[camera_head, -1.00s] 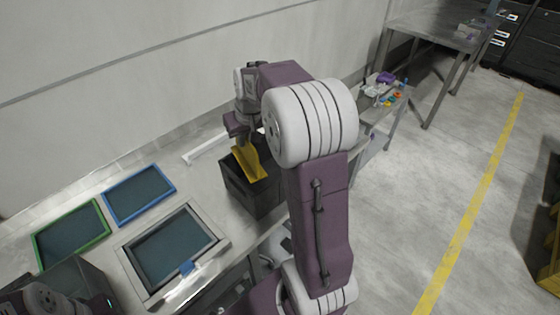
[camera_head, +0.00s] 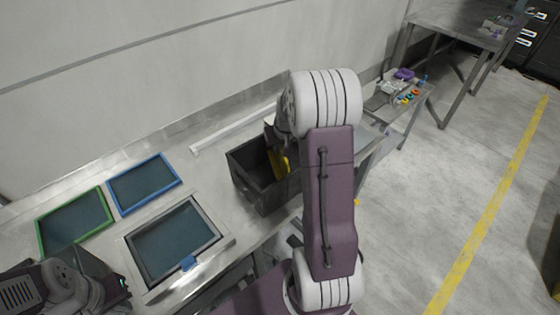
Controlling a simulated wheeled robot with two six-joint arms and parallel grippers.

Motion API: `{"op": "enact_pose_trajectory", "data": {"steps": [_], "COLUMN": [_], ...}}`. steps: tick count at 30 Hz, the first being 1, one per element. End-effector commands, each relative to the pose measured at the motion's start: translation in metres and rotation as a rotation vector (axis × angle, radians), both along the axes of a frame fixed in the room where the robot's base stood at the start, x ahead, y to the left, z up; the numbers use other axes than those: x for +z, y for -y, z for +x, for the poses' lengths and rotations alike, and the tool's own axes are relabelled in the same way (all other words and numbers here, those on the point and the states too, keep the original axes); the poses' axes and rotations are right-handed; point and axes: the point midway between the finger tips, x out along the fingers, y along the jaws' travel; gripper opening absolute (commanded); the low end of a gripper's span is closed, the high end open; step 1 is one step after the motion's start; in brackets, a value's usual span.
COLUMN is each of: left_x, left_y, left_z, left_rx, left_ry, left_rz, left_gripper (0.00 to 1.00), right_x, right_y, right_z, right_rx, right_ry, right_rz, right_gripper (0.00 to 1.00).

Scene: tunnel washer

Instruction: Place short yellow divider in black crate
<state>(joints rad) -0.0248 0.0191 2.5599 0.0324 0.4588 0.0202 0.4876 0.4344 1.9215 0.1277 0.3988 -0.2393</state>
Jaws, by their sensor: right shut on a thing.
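The black crate (camera_head: 252,187) stands open on the metal table, left of my right arm. The short yellow divider (camera_head: 281,163) shows in the crate's right part, partly hidden by the crate wall and my right arm. My right gripper (camera_head: 275,143) is at the crate's opening, shut on the divider; its fingertips are mostly hidden. Whether the divider touches the crate floor cannot be seen. My left arm shows at the bottom left, and its fingertips cannot be made out.
A blue-framed screen (camera_head: 143,185), a green-framed screen (camera_head: 74,222) and a grey-framed screen (camera_head: 172,240) lie on the table to the left. A long white bar (camera_head: 225,133) lies behind the crate. A side table (camera_head: 403,101) with small coloured parts stands at the right.

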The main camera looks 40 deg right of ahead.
Motion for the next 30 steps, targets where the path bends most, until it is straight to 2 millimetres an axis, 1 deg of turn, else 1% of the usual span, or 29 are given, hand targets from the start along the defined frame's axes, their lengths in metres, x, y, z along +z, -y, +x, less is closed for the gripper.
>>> {"op": "enact_pose_trajectory", "data": {"steps": [1,7,10,13,16,22,26,27,28,29,30], "left_x": [-0.001,-0.002,-0.005,-0.007,-0.007,-0.007,-0.012,-0.010,-0.010,-0.009,-0.009], "left_y": [0.000,0.000,0.000,0.000,0.000,0.000,0.000,0.000,0.000,0.000,0.000], "left_z": [0.000,0.000,0.000,0.000,0.000,0.000,0.000,0.000,0.000,0.000,0.000], "left_rx": [0.000,0.000,0.000,0.000,0.000,0.000,0.000,0.000,0.000,0.000,0.000], "left_ry": [0.000,0.000,0.000,0.000,0.000,0.000,0.000,0.000,0.000,0.000,0.000], "left_rz": [0.000,0.000,0.000,0.000,0.000,0.000,0.000,0.000,0.000,0.000,0.000], "left_gripper": [0.00,0.00,0.00,0.00,0.00,0.00,0.00,0.00,0.00,0.00,0.00], "right_x": [-0.007,-0.016,-0.037,-0.052,-0.056,-0.056,-0.061,-0.059,-0.059,-0.059,-0.059], "right_y": [0.000,0.000,0.000,0.000,0.000,0.000,0.000,0.000,0.000,0.000,0.000], "right_z": [0.000,0.000,0.000,0.000,0.000,0.001,0.001,0.000,0.000,0.000,0.000], "right_rx": [-0.001,0.000,-0.001,-0.001,0.000,0.000,0.000,0.000,0.000,0.000,0.000], "right_ry": [0.000,0.000,-0.002,-0.001,0.001,0.002,0.002,0.001,0.001,0.001,0.001], "right_rz": [0.002,0.001,0.002,0.002,0.000,-0.001,-0.001,0.000,0.000,0.000,0.000], "right_gripper": [0.00,0.00,0.00,0.00,0.00,0.00,0.00,0.20,0.28,0.31,0.31]}}
